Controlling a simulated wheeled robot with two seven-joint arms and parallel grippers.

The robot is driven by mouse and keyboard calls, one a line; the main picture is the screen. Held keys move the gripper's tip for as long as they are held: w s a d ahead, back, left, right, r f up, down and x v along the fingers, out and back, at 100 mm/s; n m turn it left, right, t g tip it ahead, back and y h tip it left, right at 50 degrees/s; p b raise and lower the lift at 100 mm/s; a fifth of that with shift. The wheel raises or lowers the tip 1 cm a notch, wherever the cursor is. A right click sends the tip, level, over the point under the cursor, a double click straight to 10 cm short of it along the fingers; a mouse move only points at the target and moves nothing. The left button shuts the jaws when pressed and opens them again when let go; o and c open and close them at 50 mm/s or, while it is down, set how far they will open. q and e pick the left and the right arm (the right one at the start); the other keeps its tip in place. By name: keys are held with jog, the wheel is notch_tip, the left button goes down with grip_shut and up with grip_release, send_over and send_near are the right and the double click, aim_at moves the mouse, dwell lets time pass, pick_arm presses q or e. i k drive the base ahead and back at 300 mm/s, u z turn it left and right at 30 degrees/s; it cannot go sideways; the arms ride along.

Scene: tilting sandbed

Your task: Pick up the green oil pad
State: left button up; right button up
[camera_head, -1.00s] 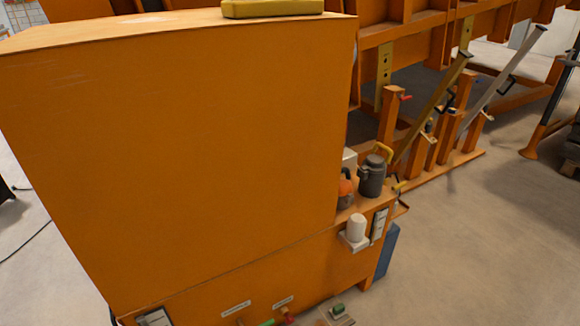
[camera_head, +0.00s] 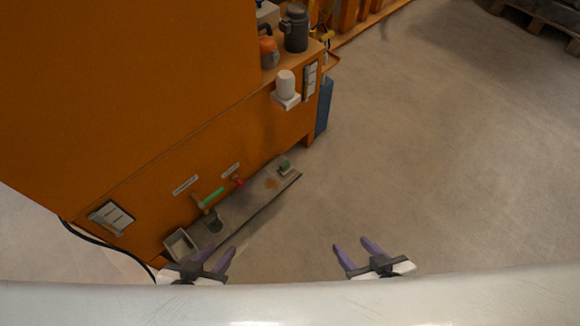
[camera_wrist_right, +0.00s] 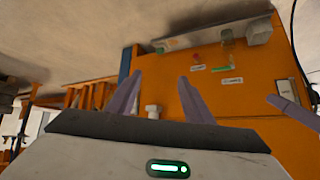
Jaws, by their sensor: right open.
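A small green pad (camera_head: 285,166) lies on the far right end of a low grey tray (camera_head: 243,208) at the foot of the orange machine. My left gripper (camera_head: 222,248) is open and empty in front of the tray's near end. My right gripper (camera_head: 350,243) is open and empty over bare floor, to the right of the tray and apart from the pad. Its two purple fingers (camera_wrist_right: 159,78) stand apart in the right wrist view.
The orange machine (camera_head: 130,90) fills the left. Above the tray, a green-handled valve (camera_head: 213,196) and a red one (camera_head: 238,182) stick out. A white cup (camera_head: 286,84) sits on a side bracket. Concrete floor (camera_head: 420,160) on the right is clear.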

aim_at(284, 169)
jog(key=u, duration=0.15)
jog(key=k, duration=0.95)
jog(key=z, duration=0.15)
